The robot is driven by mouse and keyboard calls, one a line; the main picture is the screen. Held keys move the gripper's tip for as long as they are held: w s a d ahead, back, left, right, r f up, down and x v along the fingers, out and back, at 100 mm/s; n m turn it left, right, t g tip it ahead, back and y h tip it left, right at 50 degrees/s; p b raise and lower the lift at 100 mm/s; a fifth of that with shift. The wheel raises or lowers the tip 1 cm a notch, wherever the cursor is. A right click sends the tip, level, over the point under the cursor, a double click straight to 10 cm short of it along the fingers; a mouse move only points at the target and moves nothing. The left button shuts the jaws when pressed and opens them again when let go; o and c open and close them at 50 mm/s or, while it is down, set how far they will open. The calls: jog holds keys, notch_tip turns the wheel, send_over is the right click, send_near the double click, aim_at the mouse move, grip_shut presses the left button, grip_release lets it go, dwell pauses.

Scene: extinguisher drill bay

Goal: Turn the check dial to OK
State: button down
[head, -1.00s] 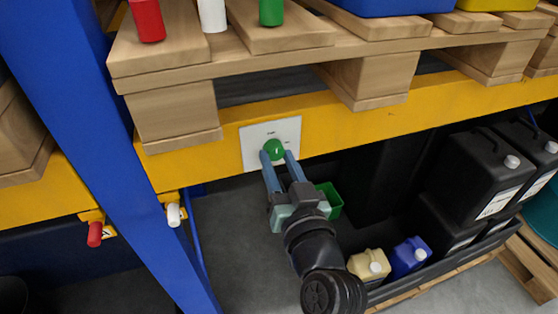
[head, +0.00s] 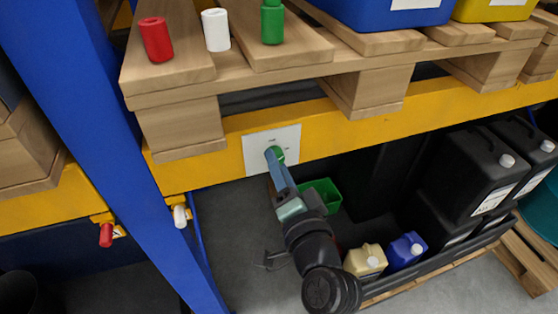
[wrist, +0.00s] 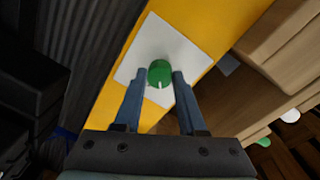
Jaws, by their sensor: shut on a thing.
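The check dial (head: 281,156) is a round green knob on a white plate (head: 258,153) fixed to the yellow beam. My gripper (head: 275,153) is shut on the dial, one blue-grey finger nearly hiding the other and much of the knob in the head view. In the wrist view the dial (wrist: 159,72) sits between the two fingertips, with a short white mark at its lower edge. The plate carries tiny labels above and to the right of the dial, too small to read.
A wooden pallet (head: 185,93) rests above the beam, holding red (head: 156,40), white (head: 215,30) and green (head: 272,22) cylinders. A blue upright (head: 110,150) stands to the left. Below are a green bin (head: 322,194) and several canisters (head: 408,250).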

jog(key=shift+d+r+m+p, duration=0.1)
jog(key=shift+m+p, duration=0.85)
jog(key=shift+m, duration=0.9)
jog(key=shift+r+m+p, duration=0.1)
jog(key=shift+m+p, duration=0.85)
jog(key=shift+m, duration=0.9)
jog(key=shift+f+m, duration=0.1)
jog(key=shift+m, duration=0.2)
jog(key=shift+c, duration=2.4)
grip_release()
